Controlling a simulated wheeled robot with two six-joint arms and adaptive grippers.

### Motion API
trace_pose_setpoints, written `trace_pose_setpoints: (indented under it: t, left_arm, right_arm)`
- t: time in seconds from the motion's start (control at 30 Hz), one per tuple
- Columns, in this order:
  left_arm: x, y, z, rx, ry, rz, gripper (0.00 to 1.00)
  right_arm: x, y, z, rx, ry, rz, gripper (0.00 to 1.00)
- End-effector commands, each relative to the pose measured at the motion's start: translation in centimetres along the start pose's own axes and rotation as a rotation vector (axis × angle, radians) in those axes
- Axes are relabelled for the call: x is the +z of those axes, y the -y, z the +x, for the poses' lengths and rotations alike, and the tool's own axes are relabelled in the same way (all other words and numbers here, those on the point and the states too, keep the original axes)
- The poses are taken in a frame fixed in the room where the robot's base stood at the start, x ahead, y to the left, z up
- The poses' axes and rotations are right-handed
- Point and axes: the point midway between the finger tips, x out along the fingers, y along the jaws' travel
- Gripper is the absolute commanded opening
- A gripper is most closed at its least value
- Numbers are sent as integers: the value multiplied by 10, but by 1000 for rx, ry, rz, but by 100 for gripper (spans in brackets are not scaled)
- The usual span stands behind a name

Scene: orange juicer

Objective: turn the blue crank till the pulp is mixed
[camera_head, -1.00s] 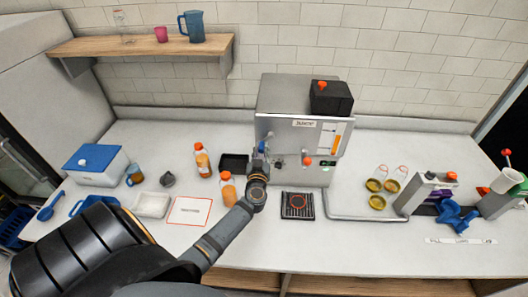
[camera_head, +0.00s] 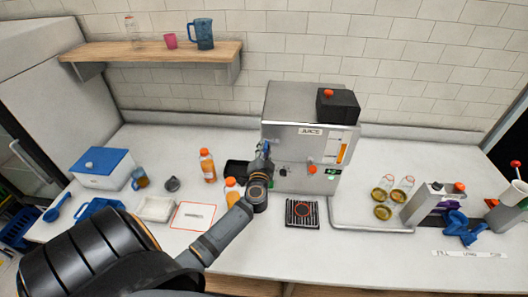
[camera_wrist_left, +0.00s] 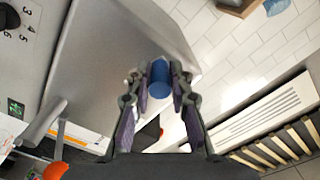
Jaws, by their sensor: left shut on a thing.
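The juicer (camera_head: 285,150) is a grey metal box labelled JUICE on the counter. My left gripper (camera_head: 265,153) is at the left part of its front, with the arm coming in from the lower left. In the left wrist view my left gripper (camera_wrist_left: 159,88) is shut on the blue crank (camera_wrist_left: 159,78), whose round blue handle sits between the fingertips. The crank is mostly hidden by the gripper in the head view, and the pulp cannot be seen. My right gripper is not in view.
An orange-capped bottle (camera_head: 207,166) and another bottle (camera_head: 231,190) stand left of my gripper. A black drip grate (camera_head: 302,212) lies before the juicer. A tray (camera_head: 372,226) with glasses is to the right. Bare counter lies along the front.

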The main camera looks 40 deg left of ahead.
Motion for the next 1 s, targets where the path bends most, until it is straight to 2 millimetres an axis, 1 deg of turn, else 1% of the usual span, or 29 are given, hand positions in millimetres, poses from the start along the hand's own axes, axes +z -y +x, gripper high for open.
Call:
trace_pose_setpoints:
  t: [0.2,0.5,0.73,1.0]
  left_arm:
    - [-9,6,1,-3,-4,172,0]
    - [-15,8,1,-3,-3,336,0]
    - [-18,8,1,-3,-3,393,0]
    - [-18,9,1,-3,-4,405,0]
  right_arm:
    - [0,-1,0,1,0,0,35]
    - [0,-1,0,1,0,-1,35]
    - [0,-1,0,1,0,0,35]
    - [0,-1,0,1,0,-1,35]
